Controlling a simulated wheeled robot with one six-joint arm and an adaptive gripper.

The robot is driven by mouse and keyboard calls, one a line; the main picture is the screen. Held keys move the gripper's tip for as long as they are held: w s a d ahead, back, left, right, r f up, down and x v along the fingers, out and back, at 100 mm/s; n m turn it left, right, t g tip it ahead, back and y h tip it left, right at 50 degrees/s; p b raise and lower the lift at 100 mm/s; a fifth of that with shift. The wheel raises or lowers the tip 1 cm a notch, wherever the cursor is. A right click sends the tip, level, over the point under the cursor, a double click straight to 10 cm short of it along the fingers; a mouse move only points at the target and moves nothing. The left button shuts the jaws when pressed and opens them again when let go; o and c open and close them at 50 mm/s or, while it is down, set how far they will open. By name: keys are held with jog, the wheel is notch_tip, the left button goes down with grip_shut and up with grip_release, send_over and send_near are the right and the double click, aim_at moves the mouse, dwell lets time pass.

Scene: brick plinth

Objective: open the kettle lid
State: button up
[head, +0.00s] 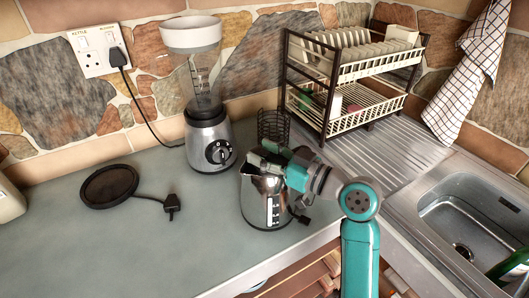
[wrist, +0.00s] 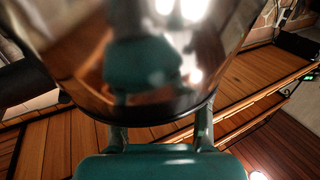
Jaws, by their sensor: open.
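The shiny metal kettle (head: 264,208) stands upright on the worktop, left of the sink and in front of the blender. My teal gripper (head: 266,159) is open at the kettle's top and covers most of it from the head view. The lid is hidden there, so I cannot tell whether it is open or shut. In the wrist view, a large blurred reflective surface, apparently the kettle (wrist: 160,60), fills the upper middle with a dark curved lower edge. The two fingers reach up to it on either side; I cannot tell whether they touch it.
A blender (head: 208,135) stands behind and left of the kettle. A black wire basket (head: 273,126) and a dish rack (head: 333,88) are behind it. The sink (head: 470,215) is at right. A round black base (head: 108,185) with a loose plug (head: 172,206) lies left, with clear worktop around.

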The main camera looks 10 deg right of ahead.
aim_at(273, 155)
grip_shut()
